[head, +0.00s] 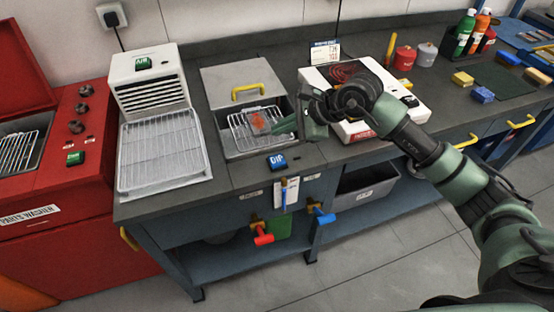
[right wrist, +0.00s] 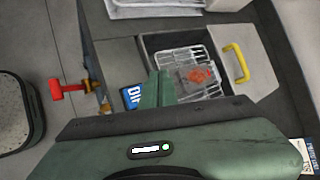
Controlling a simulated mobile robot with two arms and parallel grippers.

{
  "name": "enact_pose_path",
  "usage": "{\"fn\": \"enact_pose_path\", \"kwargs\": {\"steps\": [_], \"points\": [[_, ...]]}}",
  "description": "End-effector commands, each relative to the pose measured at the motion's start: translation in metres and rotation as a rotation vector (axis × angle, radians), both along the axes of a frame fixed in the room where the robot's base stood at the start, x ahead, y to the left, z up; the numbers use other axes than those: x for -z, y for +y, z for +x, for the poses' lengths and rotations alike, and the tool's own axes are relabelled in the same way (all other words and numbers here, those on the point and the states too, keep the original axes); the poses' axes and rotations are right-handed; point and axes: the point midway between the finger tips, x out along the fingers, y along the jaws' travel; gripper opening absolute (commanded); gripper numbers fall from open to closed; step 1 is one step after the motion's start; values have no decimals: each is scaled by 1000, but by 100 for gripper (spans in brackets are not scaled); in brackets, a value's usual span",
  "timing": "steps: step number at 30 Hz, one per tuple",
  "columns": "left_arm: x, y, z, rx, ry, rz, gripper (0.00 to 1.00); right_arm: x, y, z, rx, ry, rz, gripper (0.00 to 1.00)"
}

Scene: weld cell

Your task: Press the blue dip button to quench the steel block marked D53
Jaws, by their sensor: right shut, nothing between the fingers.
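The blue dip button (head: 277,161) sits on the counter's front edge, before the quench tank (head: 236,154). In the right wrist view the dip button (right wrist: 131,96) is partly hidden behind my fingers. A block with a reddish-orange face (head: 262,121) lies on the wire basket in the open tank; it also shows in the right wrist view (right wrist: 202,76). I cannot read its marking. My right gripper (head: 281,127) is shut and empty, above the tank's right front part, behind the button in the head view. Its fingers (right wrist: 159,84) show in the wrist view. My left gripper is not in view.
A white AIR unit (head: 148,80) with a wire rack (head: 163,152) stands left of the tank. A white hot plate (head: 330,77) stands to its right. The tank's lid with a yellow handle (head: 248,91) is behind. Red and blue valve handles (head: 263,236) hang below the counter.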

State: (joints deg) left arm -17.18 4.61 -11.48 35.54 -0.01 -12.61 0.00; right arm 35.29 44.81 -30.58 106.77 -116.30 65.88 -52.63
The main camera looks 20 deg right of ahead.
Motion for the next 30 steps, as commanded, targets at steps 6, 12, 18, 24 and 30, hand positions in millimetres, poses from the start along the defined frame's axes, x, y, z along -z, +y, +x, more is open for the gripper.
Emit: {"fn": "enact_pose_path", "kwargs": {"steps": [6,12,18,24,30], "points": [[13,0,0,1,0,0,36,30,1,-1,1,3,2,0],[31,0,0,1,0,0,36,62,0,0,1,1,1,0],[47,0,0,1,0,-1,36,77,0,0,1,-1,1,0],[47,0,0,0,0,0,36,77,0,0,1,-1,1,0],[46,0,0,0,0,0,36,77,0,0,1,-1,1,0]]}}
